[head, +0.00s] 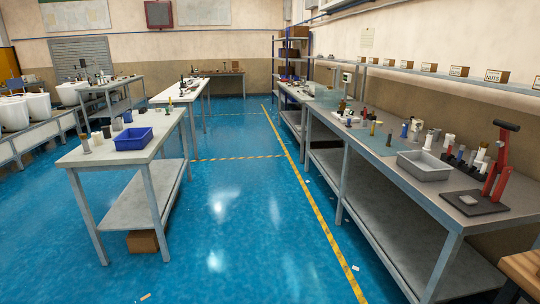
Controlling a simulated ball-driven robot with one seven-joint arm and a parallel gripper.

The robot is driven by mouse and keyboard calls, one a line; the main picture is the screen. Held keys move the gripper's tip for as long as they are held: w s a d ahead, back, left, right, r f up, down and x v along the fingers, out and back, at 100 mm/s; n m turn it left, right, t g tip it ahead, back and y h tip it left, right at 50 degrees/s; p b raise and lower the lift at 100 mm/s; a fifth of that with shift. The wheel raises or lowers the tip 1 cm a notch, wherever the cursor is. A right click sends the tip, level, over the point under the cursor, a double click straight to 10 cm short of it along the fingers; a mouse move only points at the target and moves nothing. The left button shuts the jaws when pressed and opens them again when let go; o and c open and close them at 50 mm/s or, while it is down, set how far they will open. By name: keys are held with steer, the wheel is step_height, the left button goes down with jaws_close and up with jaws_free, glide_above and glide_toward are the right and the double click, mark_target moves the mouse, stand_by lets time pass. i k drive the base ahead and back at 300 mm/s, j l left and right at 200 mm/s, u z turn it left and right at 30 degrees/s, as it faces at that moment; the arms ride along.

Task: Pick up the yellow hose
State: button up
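No hose shape is clear in the head view. A small yellowish upright piece (372,128) stands on the right workbench (330,119), among white, blue and dark small parts. Another small yellowish piece (168,100) shows on the middle table (185,92) at the left. Both are too small to tell whether either is the yellow hose. My gripper and arm are out of view.
A blue bin (133,139) and several small cylinders stand on the near left table (84,158). A grey tray (425,165) and a red press (498,165) stand on the right workbench.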

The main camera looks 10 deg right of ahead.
mark_target(374, 123)
steer(key=i+z, duration=0.2)
steer(key=i, duration=0.45)
steer(key=i+z, duration=0.15)
steer(key=i, duration=0.45)
steer(key=i+j+z, duration=0.2)
steer(key=i, duration=0.4)
steer(key=i+j+z, duration=0.1)
steer(key=i+z, duration=0.35)
steer(key=i, duration=0.15)
